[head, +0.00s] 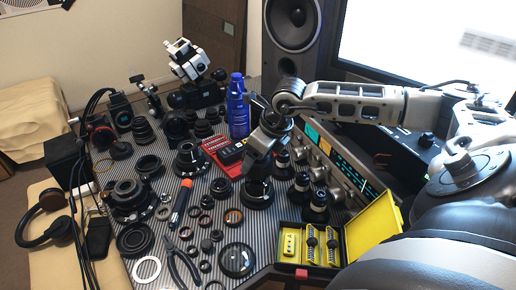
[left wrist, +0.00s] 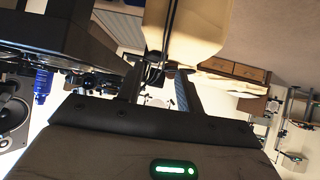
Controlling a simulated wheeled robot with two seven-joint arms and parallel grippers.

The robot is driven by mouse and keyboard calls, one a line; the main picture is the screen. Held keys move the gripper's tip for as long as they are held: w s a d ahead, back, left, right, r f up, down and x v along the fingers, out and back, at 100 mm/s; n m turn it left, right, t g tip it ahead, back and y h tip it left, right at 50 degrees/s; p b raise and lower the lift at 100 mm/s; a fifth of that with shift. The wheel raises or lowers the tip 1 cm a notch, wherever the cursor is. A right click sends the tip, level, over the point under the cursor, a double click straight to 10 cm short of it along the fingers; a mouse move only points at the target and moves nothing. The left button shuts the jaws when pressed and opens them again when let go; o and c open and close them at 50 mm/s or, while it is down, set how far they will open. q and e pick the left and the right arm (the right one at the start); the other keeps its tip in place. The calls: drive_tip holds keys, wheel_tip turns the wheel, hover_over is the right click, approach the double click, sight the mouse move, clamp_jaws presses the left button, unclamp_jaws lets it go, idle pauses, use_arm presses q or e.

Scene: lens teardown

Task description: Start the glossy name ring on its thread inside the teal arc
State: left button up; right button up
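I cannot single out the glossy name ring for certain. Several dark rings lie loose on the striped mat, among them a large black ring (head: 134,240) at the front left and small rings near the middle. I cannot make out a teal arc on any lens. A black lens barrel (head: 257,193) stands below my right gripper (head: 257,152), which points down over it. Its fingertips are too small and dark to tell whether they are open or touch the barrel. My left gripper (left wrist: 160,88) shows in the left wrist view, its two fingers apart with nothing seen held between them.
A white ring (head: 146,270), pliers (head: 182,262) and a glass lens element (head: 237,260) lie at the front. A blue bottle (head: 238,108) and red tray (head: 222,152) stand behind. An open yellow case (head: 372,225) is at right. Lens parts crowd the mat (head: 205,262).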

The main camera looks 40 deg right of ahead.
sight(257, 181)
drive_tip(key=shift+f, duration=0.25)
drive_tip(key=shift+f+b, duration=0.85)
drive_tip(key=shift+f, duration=0.6)
drive_tip(key=shift+f+b, duration=1.1)
drive_tip(key=shift+b, duration=0.05)
use_arm(q)
drive_tip(key=shift+w+d+f+n+b, duration=0.1)
drive_tip(key=shift+d+f+n+b, duration=0.15)
drive_tip(key=shift+f, duration=0.2)
drive_tip(key=shift+w+d+f+n+b, duration=0.15)
drive_tip(key=shift+f+b, duration=0.15)
drive_tip(key=shift+f, duration=0.15)
use_arm(e)
drive_tip(key=shift+f, duration=0.55)
use_arm(q)
drive_tip(key=shift+f+b, duration=0.25)
drive_tip(key=shift+b, duration=0.1)
use_arm(e)
drive_tip(key=shift+w+f, duration=0.15)
use_arm(q)
drive_tip(key=shift+s+f, duration=0.1)
drive_tip(key=shift+f, duration=0.1)
use_arm(e)
drive_tip(key=shift+r, duration=0.2)
use_arm(q)
drive_tip(key=shift+f, duration=0.2)
